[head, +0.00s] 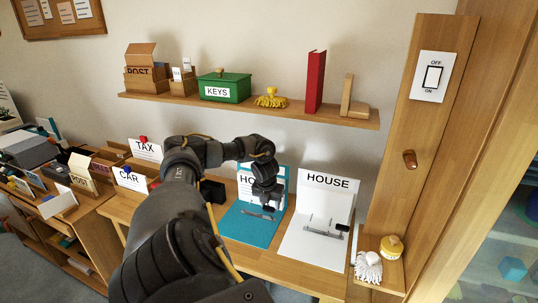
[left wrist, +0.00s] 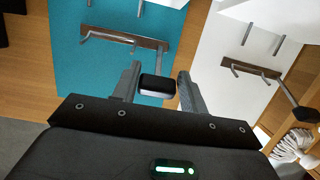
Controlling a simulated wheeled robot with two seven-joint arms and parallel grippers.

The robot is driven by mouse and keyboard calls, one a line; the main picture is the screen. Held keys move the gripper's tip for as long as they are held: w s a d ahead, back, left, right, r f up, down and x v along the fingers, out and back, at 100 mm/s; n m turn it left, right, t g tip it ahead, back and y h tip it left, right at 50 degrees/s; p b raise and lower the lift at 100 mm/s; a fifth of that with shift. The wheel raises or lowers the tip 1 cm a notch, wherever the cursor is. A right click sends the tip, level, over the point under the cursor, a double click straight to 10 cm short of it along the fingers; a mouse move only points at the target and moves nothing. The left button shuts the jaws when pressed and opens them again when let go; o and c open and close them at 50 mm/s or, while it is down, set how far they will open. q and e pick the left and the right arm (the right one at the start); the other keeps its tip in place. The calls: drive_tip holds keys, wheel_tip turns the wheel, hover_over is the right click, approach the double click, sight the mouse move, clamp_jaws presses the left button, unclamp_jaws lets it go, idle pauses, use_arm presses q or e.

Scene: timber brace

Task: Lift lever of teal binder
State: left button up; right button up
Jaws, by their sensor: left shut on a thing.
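The teal binder (head: 238,226) lies open on the desk, its back cover upright with a partly hidden label. It also fills the middle of the left wrist view (left wrist: 75,75), with its metal ring mechanism (left wrist: 125,37) above my fingers. My left gripper (head: 268,203) is over the right part of the teal binder. In the left wrist view its two fingers (left wrist: 157,84) are on either side of the black lever tip (left wrist: 157,86), shut on it. My arm hides part of the binder's cover. My right gripper is not in view.
An open white binder (head: 300,248) labelled HOUSE stands close to the right, with its own black-tipped lever (head: 342,227). A wooden post with a switch (head: 432,76) and a brush (head: 368,268) are further right. A shelf (head: 340,116) with boxes is above.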

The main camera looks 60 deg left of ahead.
use_arm(q)
drive_tip(key=shift+w+a+r, duration=0.15)
drive_tip(key=shift+a+r, duration=0.05)
drive_tip(key=shift+a, duration=0.05)
drive_tip(key=o, duration=1.1)
drive_tip(key=shift+w+f, duration=0.1)
drive_tip(key=o, duration=0.3)
drive_tip(key=shift+a+f, duration=0.1)
drive_tip(key=shift+f, duration=0.15)
drive_tip(key=shift+r, duration=0.25)
drive_tip(key=v, duration=1)
drive_tip(key=shift+r+b, duration=0.2)
drive_tip(key=shift+b, duration=0.2)
